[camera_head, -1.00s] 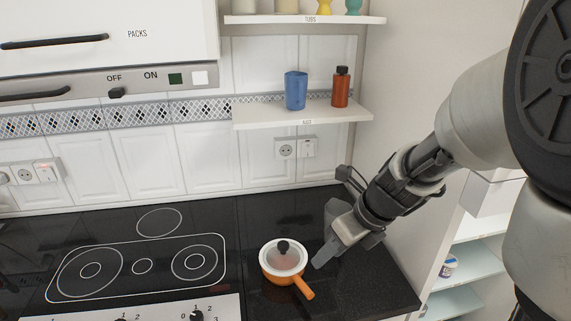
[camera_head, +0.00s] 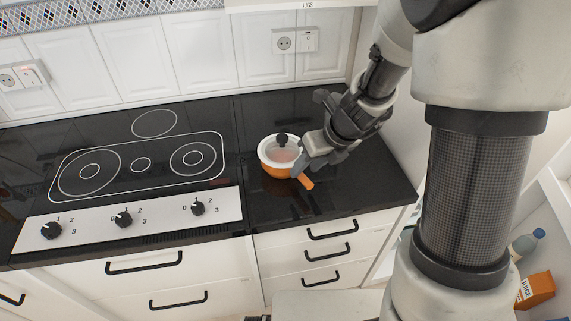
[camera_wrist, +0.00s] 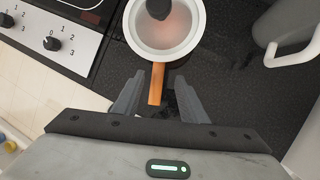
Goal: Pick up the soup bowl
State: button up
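The only bowl-like vessel I see is an orange pan with a pale rim, a see-through lid and a black knob; I take this as the soup bowl (camera_head: 270,165). It stands upright on the black counter, and its orange handle points to the front right. In the wrist view the bowl (camera_wrist: 140,40) is at the top, with its handle (camera_wrist: 157,86) pointing down between my two fingers. My gripper (camera_wrist: 159,78) is open, with a finger on either side of the handle and visible gaps. In the head view my gripper (camera_head: 306,158) is just right of the bowl, partly covering the handle area.
A grey jug with a white handle (camera_wrist: 290,25) stands close on the right in the wrist view. A black glass hob (camera_head: 140,165) with a knob panel (camera_head: 130,220) lies to the left. The back wall has a socket (camera_head: 285,41). Bare counter (camera_head: 300,205) lies in front.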

aim_at(290, 168)
jog(key=x, duration=0.1)
jog(key=b+x, duration=0.1)
jog(key=x, duration=0.3)
jog(key=shift+w+a+r+b, duration=0.1)
jog(key=shift+a+b, duration=0.15)
jog(key=shift+b, duration=0.1)
jog(key=shift+r, duration=0.1)
grip_shut()
